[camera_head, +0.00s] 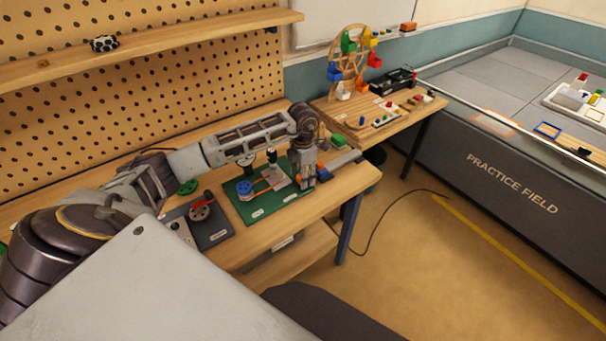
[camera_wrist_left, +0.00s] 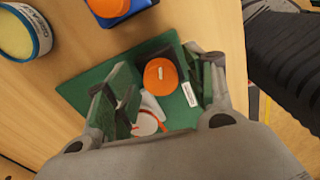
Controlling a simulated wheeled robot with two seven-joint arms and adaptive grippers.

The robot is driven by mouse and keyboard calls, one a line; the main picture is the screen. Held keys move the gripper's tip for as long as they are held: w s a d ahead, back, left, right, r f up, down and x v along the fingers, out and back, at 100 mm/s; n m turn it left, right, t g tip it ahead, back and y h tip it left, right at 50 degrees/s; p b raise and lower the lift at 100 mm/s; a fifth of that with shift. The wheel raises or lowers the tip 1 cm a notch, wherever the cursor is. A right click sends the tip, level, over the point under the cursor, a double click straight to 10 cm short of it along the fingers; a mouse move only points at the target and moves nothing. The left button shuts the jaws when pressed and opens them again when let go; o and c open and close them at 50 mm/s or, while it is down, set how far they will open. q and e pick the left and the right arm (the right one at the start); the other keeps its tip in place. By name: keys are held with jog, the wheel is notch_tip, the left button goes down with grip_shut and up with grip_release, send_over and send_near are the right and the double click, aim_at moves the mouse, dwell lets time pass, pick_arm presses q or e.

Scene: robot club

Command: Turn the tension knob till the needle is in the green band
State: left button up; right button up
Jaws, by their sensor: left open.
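A green board (camera_head: 242,207) on the bench carries a blue wheel (camera_head: 245,188) and an orange belt (camera_head: 264,184). In the left wrist view the green board (camera_wrist_left: 84,92) bears an orange knob (camera_wrist_left: 160,75) with a white mark on top, on a dark block. A white label (camera_wrist_left: 189,95) is beside the knob. My left gripper (camera_head: 306,180) points down over the board's right end. In the wrist view its open fingers (camera_wrist_left: 160,82) are on either side of the knob; contact cannot be told. I cannot make out the needle or green band. My right gripper is out of view.
A dark panel with a red lever (camera_head: 201,204) stands left of the board. In the wrist view a round tin (camera_wrist_left: 22,35) and a blue-and-orange object (camera_wrist_left: 112,10) are beside the board. A side table (camera_head: 345,120) holds a toy wheel and blocks.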

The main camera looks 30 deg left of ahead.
pick_arm(q)
jog(key=shift+f, duration=0.1)
jog(key=shift+c, duration=0.2)
jog(key=c, duration=1)
jog(key=shift+o, duration=0.2)
